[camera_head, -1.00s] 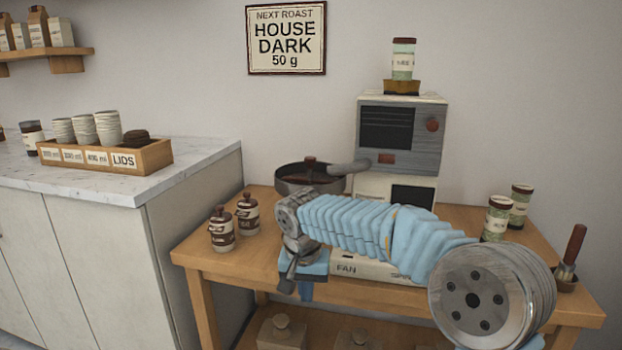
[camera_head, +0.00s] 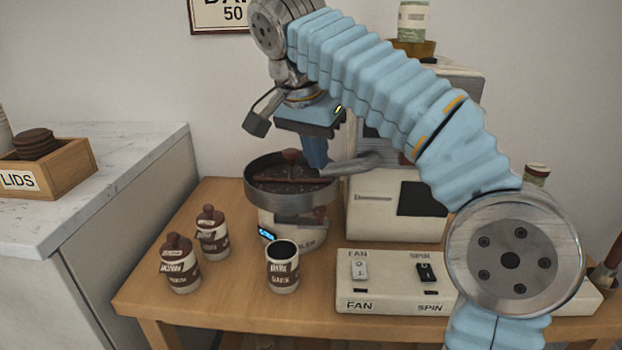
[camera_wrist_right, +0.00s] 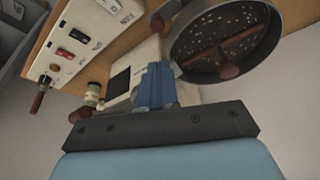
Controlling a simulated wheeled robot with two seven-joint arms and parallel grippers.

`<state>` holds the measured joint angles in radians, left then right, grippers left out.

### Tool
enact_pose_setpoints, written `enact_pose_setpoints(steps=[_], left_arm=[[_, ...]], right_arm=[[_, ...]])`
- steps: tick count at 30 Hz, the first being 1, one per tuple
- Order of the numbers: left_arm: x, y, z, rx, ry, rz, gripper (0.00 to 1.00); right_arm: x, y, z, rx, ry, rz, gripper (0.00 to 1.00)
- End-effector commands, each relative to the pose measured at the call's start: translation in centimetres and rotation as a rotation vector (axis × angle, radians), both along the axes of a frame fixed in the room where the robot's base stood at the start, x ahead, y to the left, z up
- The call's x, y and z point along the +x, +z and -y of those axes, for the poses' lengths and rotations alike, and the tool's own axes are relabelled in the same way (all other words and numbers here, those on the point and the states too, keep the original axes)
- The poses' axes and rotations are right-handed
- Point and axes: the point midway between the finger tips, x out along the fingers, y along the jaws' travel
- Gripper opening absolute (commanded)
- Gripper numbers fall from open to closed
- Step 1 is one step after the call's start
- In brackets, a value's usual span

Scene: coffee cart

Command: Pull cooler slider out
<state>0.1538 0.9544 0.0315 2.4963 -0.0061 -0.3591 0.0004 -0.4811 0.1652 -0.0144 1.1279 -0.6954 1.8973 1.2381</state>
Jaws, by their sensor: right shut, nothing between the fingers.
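The cooler (camera_head: 262,192) is a dark round pan with a perforated floor and a stirring bar, on a white base at the table's middle. The slider's red-brown knob (camera_head: 320,212) sticks out at the base's front right, beside a metal plate. The pan also shows in the right wrist view (camera_wrist_right: 265,45), with a brown knob near its edge. My right gripper (camera_head: 319,160) points down above the right side of the pan, shut and empty, higher than the slider knob and apart from it. Its fingers show together in the wrist view (camera_wrist_right: 156,72). My left gripper is out of view.
A cup (camera_head: 282,272) with a dark opening stands just in front of the cooler. Two brown-lidded jars (camera_head: 181,268) (camera_head: 212,235) stand left. The FAN and SPIN switch box (camera_head: 390,285) lies front right. The roaster (camera_head: 385,205) with its metal chute stands behind it.

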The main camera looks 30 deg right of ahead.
Motion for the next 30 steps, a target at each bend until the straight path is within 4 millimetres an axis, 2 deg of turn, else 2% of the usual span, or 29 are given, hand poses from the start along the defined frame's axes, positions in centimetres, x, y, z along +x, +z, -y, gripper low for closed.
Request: enact_pose_setpoints(steps=[11,14,24,30], left_arm=[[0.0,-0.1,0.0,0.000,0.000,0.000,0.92],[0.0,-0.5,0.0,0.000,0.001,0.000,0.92],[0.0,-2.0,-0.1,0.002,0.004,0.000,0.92],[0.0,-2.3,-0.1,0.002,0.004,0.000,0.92]], right_arm=[[0.0,-0.3,0.1,0.000,0.000,0.000,0.00],[0.2,-1.3,0.4,-0.001,-0.001,-0.002,0.00],[1.2,-7.0,2.1,0.000,-0.001,-0.002,0.00],[1.7,-9.0,2.7,0.000,0.000,-0.001,0.00]])
